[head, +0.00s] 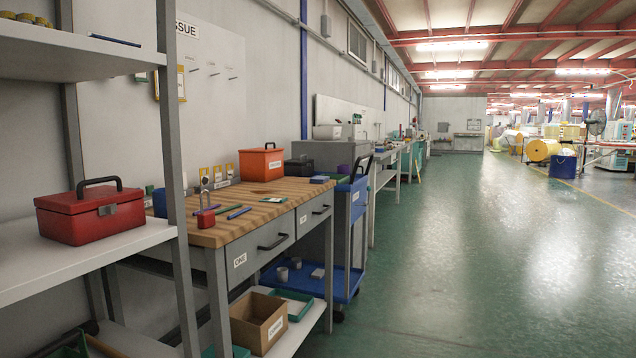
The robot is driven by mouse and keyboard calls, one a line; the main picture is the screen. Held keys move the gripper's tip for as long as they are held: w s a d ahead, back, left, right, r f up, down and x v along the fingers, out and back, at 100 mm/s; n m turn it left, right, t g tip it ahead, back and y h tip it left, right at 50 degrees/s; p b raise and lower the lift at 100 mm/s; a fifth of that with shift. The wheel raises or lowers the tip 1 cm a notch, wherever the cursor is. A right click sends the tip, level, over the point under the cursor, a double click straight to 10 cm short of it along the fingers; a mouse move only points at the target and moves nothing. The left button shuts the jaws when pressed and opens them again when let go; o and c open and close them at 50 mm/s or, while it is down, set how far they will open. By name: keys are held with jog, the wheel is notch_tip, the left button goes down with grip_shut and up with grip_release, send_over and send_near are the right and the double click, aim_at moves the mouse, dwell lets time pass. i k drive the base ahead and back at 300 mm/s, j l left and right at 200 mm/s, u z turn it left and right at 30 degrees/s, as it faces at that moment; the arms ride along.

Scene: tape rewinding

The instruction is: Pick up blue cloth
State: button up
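A small flat blue item (319,179) lies at the far right end of the wooden workbench top (262,193). It may be the blue cloth, but it is too small to tell. No other clear cloth shows. My gripper is not in view.
The workbench also holds an orange box (261,163), a red padlock (206,219) and several pen-like items. A grey shelf (88,262) with a red toolbox (92,211) stands close at left. A blue cart (348,224) stands beyond the bench. The green floor (460,260) at right is clear.

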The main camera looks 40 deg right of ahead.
aim_at(317, 179)
jog(key=i+l+z, duration=0.25)
jog(key=z, duration=0.25)
jog(key=i+l+z, duration=0.2)
jog(key=i+z, duration=0.25)
jog(key=k, duration=0.1)
